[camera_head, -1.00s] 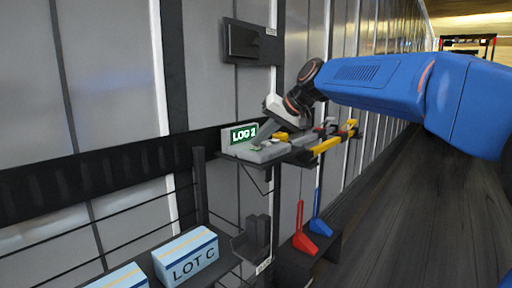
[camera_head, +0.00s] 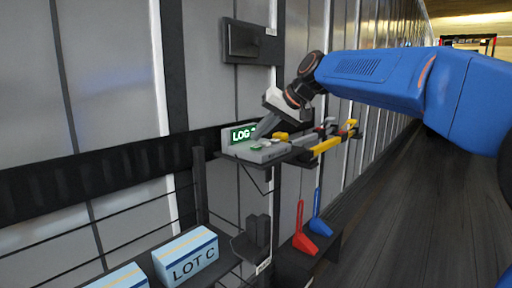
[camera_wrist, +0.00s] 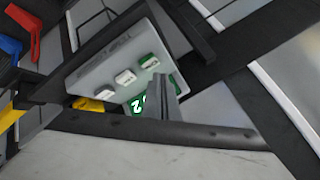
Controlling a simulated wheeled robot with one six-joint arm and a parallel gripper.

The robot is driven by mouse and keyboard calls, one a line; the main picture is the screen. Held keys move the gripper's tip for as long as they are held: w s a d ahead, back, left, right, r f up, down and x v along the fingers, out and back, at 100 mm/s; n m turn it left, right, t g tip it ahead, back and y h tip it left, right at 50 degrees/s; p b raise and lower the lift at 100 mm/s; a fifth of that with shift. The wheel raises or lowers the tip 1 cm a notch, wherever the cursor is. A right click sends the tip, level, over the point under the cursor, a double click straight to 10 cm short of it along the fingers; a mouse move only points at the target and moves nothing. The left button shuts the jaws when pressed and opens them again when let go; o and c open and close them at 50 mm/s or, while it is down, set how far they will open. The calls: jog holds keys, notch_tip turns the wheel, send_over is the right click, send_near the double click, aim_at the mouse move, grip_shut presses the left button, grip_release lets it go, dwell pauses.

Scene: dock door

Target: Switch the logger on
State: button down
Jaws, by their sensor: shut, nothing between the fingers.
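The logger (camera_head: 262,154) is a light grey unit on a wall shelf. Its upright display (camera_head: 236,135) glows green and reads "LOG", with its right end hidden behind my gripper. In the wrist view the logger's grey top (camera_wrist: 105,68) carries two white buttons and a green button (camera_wrist: 149,61). The display (camera_wrist: 137,104) shows there partly, with a "2". My gripper (camera_head: 264,133) is shut and empty, in front of the display's right end and above the logger's top. Its fingers (camera_wrist: 161,82) appear close to the green button, with a gap visible in the head view.
Yellow and grey items lie along the shelf to the right, by a yellow bar (camera_head: 327,146). A dark wall box (camera_head: 243,40) hangs above. A "LOT C" box (camera_head: 187,257) sits below left. Red (camera_head: 304,240) and blue (camera_head: 320,223) handled tools stand below right.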

jog(key=shift+r, duration=2.5)
jog(key=m+h, duration=0.1)
jog(key=h, duration=0.1)
send_near(259, 146)
jog(key=s+d+f, duration=0.4)
jog(key=s+d, duration=0.1)
jog(key=d, duration=0.1)
jog(key=s+d+f+h, duration=0.2)
jog(key=s+d+f, duration=0.7)
jog(key=s, duration=0.1)
jog(key=s+d+f+h, duration=0.1)
jog(key=s+d+f, duration=0.3)
jog(key=s+f, duration=0.3)
jog(key=s+d+f+m+h, duration=0.1)
jog(key=s+d+f, duration=0.3)
jog(key=s+f, duration=0.2)
jog(key=s+d+f+h, duration=0.1)
jog(key=s+d+f, duration=0.3)
jog(key=s+f, duration=0.3)
jog(key=shift+s+f+m+h, duration=0.3)
jog(key=shift+f+h, duration=0.1)
jog(key=shift+f, duration=0.2)
